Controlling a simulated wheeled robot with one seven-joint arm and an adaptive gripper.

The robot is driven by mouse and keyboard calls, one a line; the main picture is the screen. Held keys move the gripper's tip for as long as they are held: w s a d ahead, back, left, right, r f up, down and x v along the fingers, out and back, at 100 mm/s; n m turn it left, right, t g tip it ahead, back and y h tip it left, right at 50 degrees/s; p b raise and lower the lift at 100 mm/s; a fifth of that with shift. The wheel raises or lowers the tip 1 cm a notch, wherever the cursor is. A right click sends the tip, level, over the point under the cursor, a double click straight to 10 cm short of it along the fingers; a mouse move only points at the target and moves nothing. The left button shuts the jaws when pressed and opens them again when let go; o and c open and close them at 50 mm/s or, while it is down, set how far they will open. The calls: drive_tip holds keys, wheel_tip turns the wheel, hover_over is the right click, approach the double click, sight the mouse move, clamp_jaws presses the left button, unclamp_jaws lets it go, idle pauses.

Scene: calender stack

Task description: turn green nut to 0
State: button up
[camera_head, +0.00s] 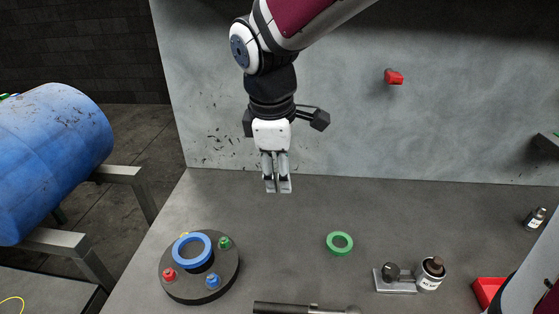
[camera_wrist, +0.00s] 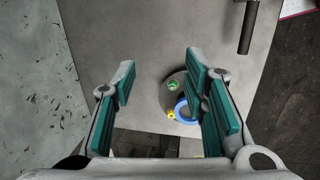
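The green nut (camera_head: 224,243) sits on a round dark plate (camera_head: 230,277), at the plate's upper right in the head view. It also shows in the wrist view (camera_wrist: 173,85), between my finger pads and nearer the right one. A red nut (camera_head: 169,274), a blue nut (camera_head: 212,281) and a blue ring (camera_head: 192,249) are on the same plate. My gripper (camera_head: 276,189) points down in the air, apart from the plate. The wrist view (camera_wrist: 160,75) shows its pads wide apart with nothing between them. Any number marks are too small to read.
A green ring (camera_head: 340,243) lies on the grey table right of the plate. A dark cylindrical tool (camera_head: 300,308) lies at the front. A small metal stand (camera_head: 395,281), a bottle (camera_head: 431,273) and a red tray (camera_head: 488,291) are at the right. A grey wall stands behind.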

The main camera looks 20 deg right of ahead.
drive_tip(key=shift+s+d+r+m+b, duration=0.15)
drive_tip(key=shift+s+d+r+m, duration=0.1)
drive_tip(key=shift+s+d+m, duration=0.3)
drive_tip(key=shift+s+d+r+m+b, duration=0.15)
drive_tip(key=shift+s+d+r+m, duration=0.1)
drive_tip(key=shift+s+d+m, duration=0.25)
drive_tip(key=shift+s+a, duration=0.1)
